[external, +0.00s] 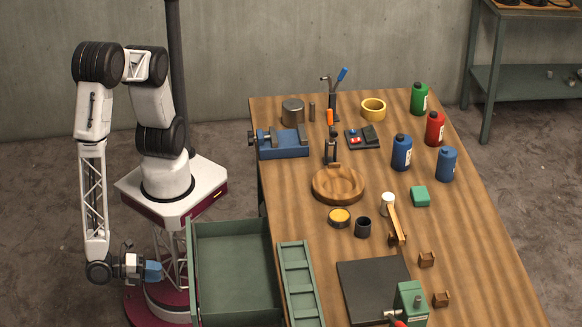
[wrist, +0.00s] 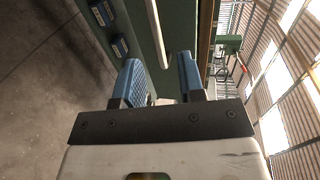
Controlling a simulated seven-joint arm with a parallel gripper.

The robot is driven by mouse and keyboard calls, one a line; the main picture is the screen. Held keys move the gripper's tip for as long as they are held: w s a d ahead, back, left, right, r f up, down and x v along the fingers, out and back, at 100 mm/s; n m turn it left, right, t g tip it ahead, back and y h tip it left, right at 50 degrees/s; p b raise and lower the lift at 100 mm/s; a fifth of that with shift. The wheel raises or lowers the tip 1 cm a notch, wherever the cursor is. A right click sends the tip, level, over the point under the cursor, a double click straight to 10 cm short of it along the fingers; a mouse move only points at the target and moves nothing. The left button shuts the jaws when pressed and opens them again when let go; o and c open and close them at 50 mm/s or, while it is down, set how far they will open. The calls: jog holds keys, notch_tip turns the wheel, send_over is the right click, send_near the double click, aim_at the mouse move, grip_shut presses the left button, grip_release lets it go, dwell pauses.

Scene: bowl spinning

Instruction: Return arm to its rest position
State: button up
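My gripper (external: 153,271) hangs low at the left in the external view, off the table, just left of the green open drawer. My arm is folded, with its forearm pointing down. In the wrist view, the two blue fingers of my gripper (wrist: 162,80) stand apart with nothing between them. A green metal surface shows beyond the fingers. The wooden bowl (external: 338,196) sits on the table, far from my gripper.
The green drawer (external: 196,268) stands between my gripper and the wooden table (external: 480,230). A blue vise (external: 284,147), several bottles, a dark plate (external: 370,285) and a green tray (external: 298,280) are on the table. Floor is clear at the far left.

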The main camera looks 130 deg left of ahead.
jog(key=w+a+r+n+g, duration=0.1)
jog(key=a+r+g, duration=0.1)
jog(key=a+r, duration=0.1)
jog(key=w+a+r+n+g, duration=0.1)
jog(key=w+a+r, duration=0.1)
jog(key=a+r, duration=0.1)
jog(key=w+a+r+g, duration=0.1)
jog(key=a+r+g, duration=0.1)
jog(key=a, duration=0.3)
jog(key=shift+w+r+n+g, duration=0.3)
jog(key=shift+r+n, duration=0.1)
jog(key=shift+r, duration=0.25)
jog(key=a+r+n+g+h, duration=0.2)
jog(key=a+r+g, duration=0.3)
jog(key=a+r, duration=0.55)
jog(key=s+a+r+n+h, duration=0.1)
jog(key=s+a+r+h, duration=0.2)
jog(key=a, duration=0.3)
jog(key=s+a+r+n+t+h, duration=0.1)
jog(key=s+a+r+h, duration=0.2)
jog(key=s+a+r, duration=0.2)
jog(key=s+a+r+n+t+h, duration=0.1)
jog(key=s+a+r+h, duration=0.2)
jog(key=a, duration=0.6)
notch_tip(320, 180, up, 2)
jog(key=shift+s+r+n, duration=0.1)
jog(key=shift+s+n, duration=0.3)
jog(key=shift+s, duration=0.2)
